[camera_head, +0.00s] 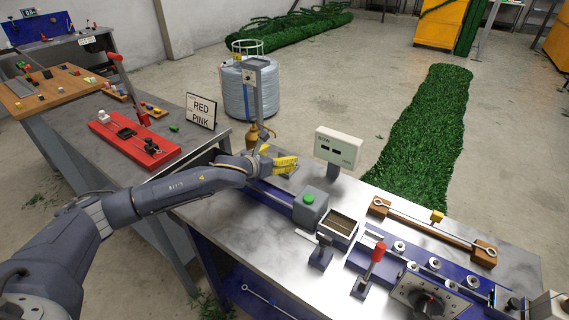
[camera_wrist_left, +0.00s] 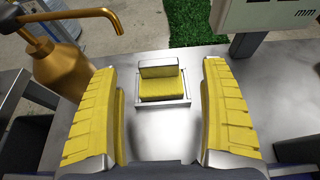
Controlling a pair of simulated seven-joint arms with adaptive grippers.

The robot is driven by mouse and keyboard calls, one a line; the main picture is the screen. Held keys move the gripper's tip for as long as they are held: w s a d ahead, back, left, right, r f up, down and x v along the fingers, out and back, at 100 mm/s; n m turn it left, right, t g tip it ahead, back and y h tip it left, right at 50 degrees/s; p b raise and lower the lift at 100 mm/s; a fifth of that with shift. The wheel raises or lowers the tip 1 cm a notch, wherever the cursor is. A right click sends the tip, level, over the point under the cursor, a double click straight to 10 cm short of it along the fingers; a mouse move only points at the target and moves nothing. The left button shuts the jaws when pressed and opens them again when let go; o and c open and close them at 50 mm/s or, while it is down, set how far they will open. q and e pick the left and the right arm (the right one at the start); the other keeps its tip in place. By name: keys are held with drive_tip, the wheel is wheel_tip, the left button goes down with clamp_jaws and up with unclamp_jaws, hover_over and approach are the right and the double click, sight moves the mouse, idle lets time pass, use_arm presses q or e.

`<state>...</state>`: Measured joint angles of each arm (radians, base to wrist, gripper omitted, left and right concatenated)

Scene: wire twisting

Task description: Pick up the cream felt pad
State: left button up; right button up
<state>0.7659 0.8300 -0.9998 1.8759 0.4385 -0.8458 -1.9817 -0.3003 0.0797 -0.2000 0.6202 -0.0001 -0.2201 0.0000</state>
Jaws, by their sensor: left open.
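A small pad (camera_wrist_left: 161,88), yellow in this light, sits in a shallow metal tray (camera_wrist_left: 143,103) in the left wrist view. A grey-topped upright piece (camera_wrist_left: 158,71) stands at its far side; I cannot tell whether it is part of the pad. My left gripper (camera_wrist_left: 160,66) is open, its yellow-padded fingers on either side of the tray and apart from it. In the head view my left gripper (camera_head: 279,160) is over the back left of the metal bench, and the pad cannot be made out there. My right gripper is not in view.
A brass oil can (camera_wrist_left: 72,76) stands close to the left finger. A grey display box (camera_head: 338,147) stands to the right. A green-button box (camera_head: 310,206), an open bin (camera_head: 341,225) and a red-handled lever (camera_head: 375,255) occupy the bench front.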

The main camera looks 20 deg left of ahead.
sight(285, 155)
use_arm(q)
drive_tip(key=shift+a+x, duration=0.2)
drive_tip(key=shift+x, duration=2.4)
drive_tip(key=shift+f, duration=0.15)
drive_tip(key=c, duration=1.4)
